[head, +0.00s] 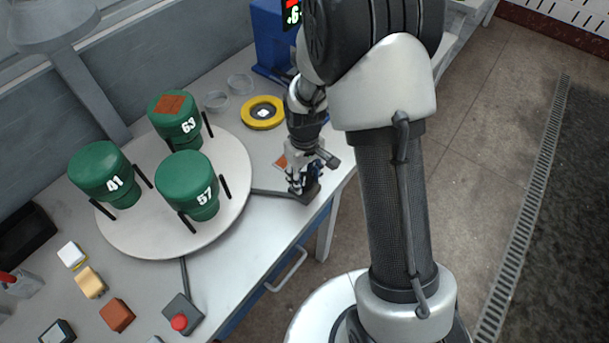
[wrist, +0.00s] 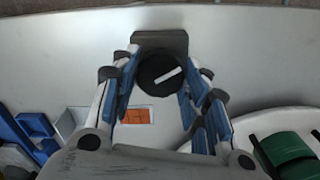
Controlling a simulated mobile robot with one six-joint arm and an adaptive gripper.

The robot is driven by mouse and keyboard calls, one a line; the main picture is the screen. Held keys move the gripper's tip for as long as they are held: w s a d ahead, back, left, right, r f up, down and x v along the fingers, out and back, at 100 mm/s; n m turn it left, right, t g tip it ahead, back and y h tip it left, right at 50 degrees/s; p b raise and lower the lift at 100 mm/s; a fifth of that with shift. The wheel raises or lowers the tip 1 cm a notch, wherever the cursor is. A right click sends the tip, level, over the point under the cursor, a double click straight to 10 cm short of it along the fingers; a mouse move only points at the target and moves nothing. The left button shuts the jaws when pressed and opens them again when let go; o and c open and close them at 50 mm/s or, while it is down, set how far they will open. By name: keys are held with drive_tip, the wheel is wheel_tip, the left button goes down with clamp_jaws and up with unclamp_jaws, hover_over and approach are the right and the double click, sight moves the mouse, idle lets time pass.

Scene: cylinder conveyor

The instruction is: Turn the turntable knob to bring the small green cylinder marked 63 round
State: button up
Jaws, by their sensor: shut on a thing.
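The green cylinder marked 63 (head: 178,122) stands upright at the back of the round white turntable (head: 140,236), with a brown square on its top. Green cylinders 41 (head: 101,172) and 57 (head: 187,186) stand at the left and front. Black upright posts flank the cylinders. My gripper (head: 303,184) is low over the table's front edge, right of the turntable. In the wrist view its blue-padded fingers (wrist: 160,82) are shut on the round black knob (wrist: 152,72), which has a white pointer line. In the head view my gripper mostly hides the knob.
A yellow ring (head: 262,113) and clear dishes (head: 240,84) lie behind my gripper, near a blue stand (head: 273,40). A red button box (head: 181,318) and several small blocks lie at the front left. A lamp (head: 62,55) stands behind the turntable.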

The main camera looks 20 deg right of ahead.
drive_tip(key=shift+c, duration=1.2)
drive_tip(key=shift+m, duration=0.3)
drive_tip(key=m, duration=0.3)
drive_tip(key=shift+m+p, duration=0.3)
drive_tip(key=shift+p, duration=0.1)
drive_tip(key=shift+m, duration=0.8)
drive_tip(key=shift+c, duration=0.2)
drive_tip(key=shift+s+m, duration=0.15)
drive_tip(key=shift+m, duration=1.15)
drive_tip(key=o, duration=1.1)
